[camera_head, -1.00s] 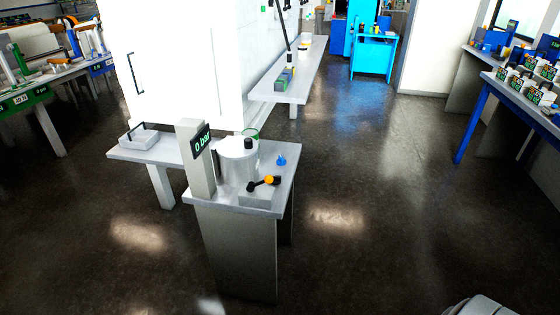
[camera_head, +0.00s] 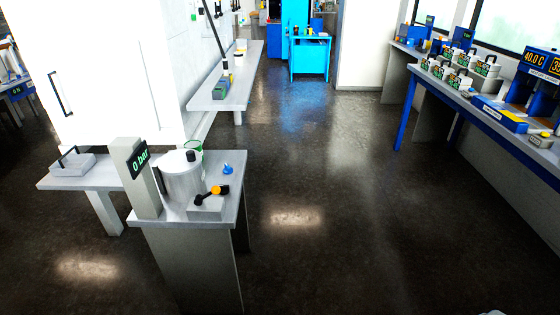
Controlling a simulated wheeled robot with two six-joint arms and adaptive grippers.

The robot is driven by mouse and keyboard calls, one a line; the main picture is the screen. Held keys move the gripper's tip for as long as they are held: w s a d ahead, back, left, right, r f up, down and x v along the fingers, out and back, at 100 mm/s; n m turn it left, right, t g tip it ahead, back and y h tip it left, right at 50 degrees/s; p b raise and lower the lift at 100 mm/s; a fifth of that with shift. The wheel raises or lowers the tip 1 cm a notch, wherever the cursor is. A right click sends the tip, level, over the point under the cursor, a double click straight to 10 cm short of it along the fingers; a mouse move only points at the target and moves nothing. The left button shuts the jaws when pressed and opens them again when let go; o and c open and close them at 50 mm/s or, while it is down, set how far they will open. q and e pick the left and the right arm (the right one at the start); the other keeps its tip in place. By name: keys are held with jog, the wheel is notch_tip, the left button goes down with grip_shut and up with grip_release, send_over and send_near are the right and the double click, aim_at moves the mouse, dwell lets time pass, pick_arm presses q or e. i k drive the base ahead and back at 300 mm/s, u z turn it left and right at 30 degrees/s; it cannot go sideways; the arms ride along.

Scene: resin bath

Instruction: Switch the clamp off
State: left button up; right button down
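No thing in view is clearly marked as the clamp. On the near grey bench (camera_head: 236,175), a grey block (camera_head: 206,209) carries a black lever with an orange part (camera_head: 217,191). Beside it stand a silver pot (camera_head: 183,180) with a black knob and a grey post with a display reading "0 bar" (camera_head: 139,162). A small blue piece (camera_head: 227,169) lies behind the lever. A low grey box with a dark handle (camera_head: 72,162) sits on the left extension of the bench.
A white cabinet (camera_head: 105,70) stands behind the near bench. A long grey shelf (camera_head: 240,85) runs along the wall. A blue table (camera_head: 310,55) is at the back. A blue-framed bench (camera_head: 470,115) with several devices, one reading "40.0 C", lines the right. The dark floor between is clear.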

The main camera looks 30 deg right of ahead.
aim_at(228, 170)
jog(key=z, duration=1.85)
jog(key=i, duration=3.85)
jog(key=u, duration=5.05)
